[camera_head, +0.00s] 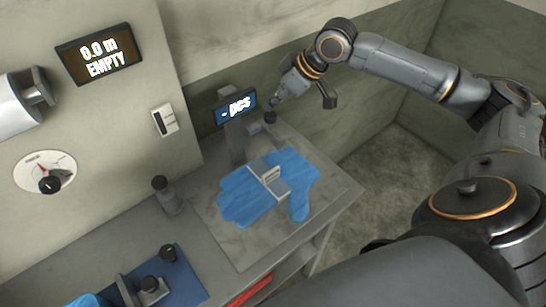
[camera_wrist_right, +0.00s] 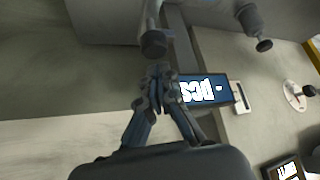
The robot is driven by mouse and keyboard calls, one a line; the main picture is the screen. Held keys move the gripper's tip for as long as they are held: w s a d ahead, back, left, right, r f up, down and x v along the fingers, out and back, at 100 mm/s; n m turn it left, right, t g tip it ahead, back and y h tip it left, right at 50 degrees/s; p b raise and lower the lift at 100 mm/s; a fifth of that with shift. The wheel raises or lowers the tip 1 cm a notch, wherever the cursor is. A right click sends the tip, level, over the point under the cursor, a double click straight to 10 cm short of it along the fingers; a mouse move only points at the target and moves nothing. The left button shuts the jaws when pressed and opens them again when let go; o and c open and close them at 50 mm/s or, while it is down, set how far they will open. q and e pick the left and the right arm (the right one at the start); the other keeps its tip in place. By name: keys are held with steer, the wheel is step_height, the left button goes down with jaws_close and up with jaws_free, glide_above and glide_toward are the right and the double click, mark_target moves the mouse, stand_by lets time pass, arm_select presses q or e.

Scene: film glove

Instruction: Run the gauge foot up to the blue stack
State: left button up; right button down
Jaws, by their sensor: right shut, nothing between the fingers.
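The blue stack (camera_head: 241,199), glove-shaped film, lies flat on the grey plate of the table. A pale metal bracket (camera_head: 272,178) rests across its middle; I cannot tell if it is the gauge foot. The gauge (camera_head: 235,140) is a grey post behind the stack with a display reading "- pcs" (camera_head: 235,108). A dark knob (camera_head: 269,117) stands beside the post; a dark knob also shows just beyond my fingertips in the right wrist view (camera_wrist_right: 153,43). My right gripper (camera_head: 273,103) is shut and empty, just above the knob, apart from the stack. My left gripper is out of view.
A dark cylindrical post (camera_head: 165,194) stands left of the stack. A blue mat (camera_head: 182,281) with dark-knobbed fittings is at the front left. The wall carries an "EMPTY" display (camera_head: 99,54), a dial (camera_head: 45,173) and a switch (camera_head: 165,120). Open floor lies right of the table.

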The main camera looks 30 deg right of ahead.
mark_target(274, 130)
steer(key=shift+f, duration=0.2)
steer(key=shift+f+b, duration=0.4)
steer(key=shift+f, duration=0.5)
steer(key=shift+f+b, duration=1.2)
steer(key=shift+f, duration=2.6)
steer(key=shift+s, duration=0.1)
step_height(274, 130, up, 12)
steer(key=p, duration=1.3)
steer(key=shift+r+p, duration=0.45)
steer(key=shift+r, duration=0.65)
